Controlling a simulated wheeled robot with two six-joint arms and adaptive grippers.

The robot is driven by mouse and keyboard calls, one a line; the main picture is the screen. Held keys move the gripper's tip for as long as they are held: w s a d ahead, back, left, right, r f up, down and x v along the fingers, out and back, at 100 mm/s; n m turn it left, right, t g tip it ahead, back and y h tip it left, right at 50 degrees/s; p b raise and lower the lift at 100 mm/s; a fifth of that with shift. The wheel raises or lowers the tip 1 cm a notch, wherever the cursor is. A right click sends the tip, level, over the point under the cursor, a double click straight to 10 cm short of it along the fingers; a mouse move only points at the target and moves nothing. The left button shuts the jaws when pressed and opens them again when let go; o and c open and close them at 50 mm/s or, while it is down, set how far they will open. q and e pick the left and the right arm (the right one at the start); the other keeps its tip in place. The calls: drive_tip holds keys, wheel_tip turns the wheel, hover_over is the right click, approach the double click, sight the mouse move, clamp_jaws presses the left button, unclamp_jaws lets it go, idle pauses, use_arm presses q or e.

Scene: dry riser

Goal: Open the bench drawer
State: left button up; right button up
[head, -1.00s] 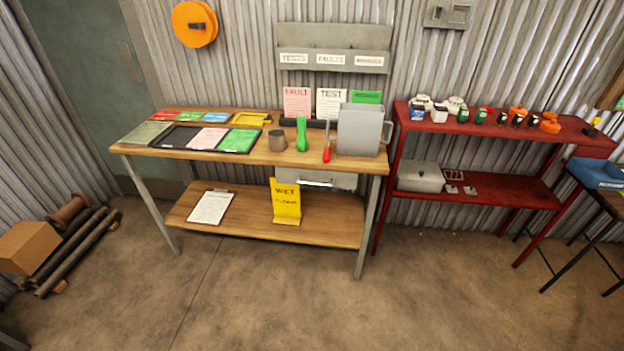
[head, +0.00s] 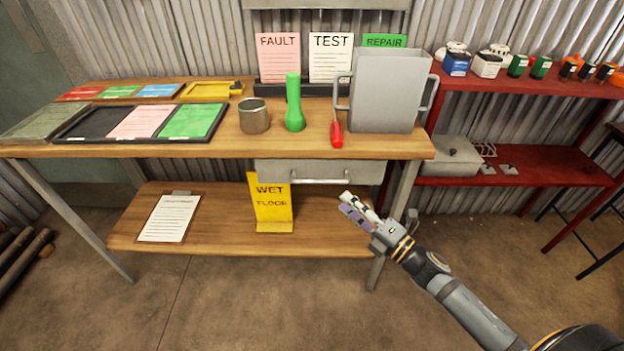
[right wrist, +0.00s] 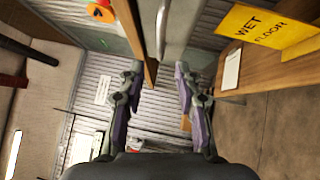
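The bench drawer (head: 318,173) is a grey box under the right part of the wooden bench top (head: 200,148). Its front has a pale horizontal bar handle (head: 321,181), and the drawer looks shut. My right gripper (head: 345,203) is just below and in front of the handle's right end, apart from it. In the right wrist view the right gripper (right wrist: 158,75) has its two fingers spread with nothing between them. The handle (right wrist: 162,28) shows ahead at the top of that view. My left gripper is not in view.
A yellow wet floor sign (head: 270,205) and a clipboard (head: 169,218) are on the lower shelf (head: 215,240). A grey bin (head: 386,95), red screwdriver (head: 337,132), green torch (head: 294,105) and metal cup (head: 254,116) stand above. A red rack (head: 520,168) is at right.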

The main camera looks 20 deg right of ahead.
sight(321, 182)
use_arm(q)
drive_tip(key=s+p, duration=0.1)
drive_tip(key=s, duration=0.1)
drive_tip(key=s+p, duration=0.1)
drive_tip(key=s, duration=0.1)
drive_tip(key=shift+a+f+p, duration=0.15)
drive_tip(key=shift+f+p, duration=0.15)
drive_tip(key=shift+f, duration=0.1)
use_arm(e)
drive_tip(key=x, duration=1)
drive_tip(key=shift+w, duration=0.25)
clamp_jaws()
drive_tip(key=shift+f, duration=0.1)
